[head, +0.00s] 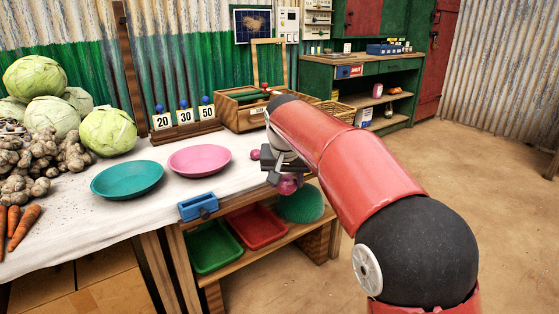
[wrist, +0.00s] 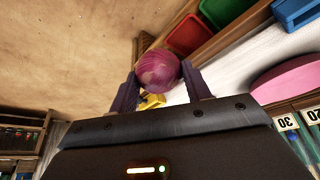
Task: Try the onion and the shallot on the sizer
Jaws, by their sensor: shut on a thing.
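My gripper (head: 282,180) is shut on a round purple-red onion (head: 288,186), held out at the right end of the white-topped table. In the wrist view the onion (wrist: 158,70) sits between the two fingertips (wrist: 160,82). A small pinkish patch (head: 267,149) shows beside my gripper; I cannot tell whether it is the shallot. I cannot clearly make out the sizer. A small yellow thing (wrist: 152,101) shows partly behind the onion in the wrist view; I cannot tell what it is.
A teal dish (head: 127,180) and a pink dish (head: 199,160) stand on the table, with a stand numbered 20, 30, 50 (head: 187,126) behind. Cabbages and roots fill the left. A blue box (head: 198,206) is at the front edge. Green (head: 213,262) and red (head: 257,240) trays sit below.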

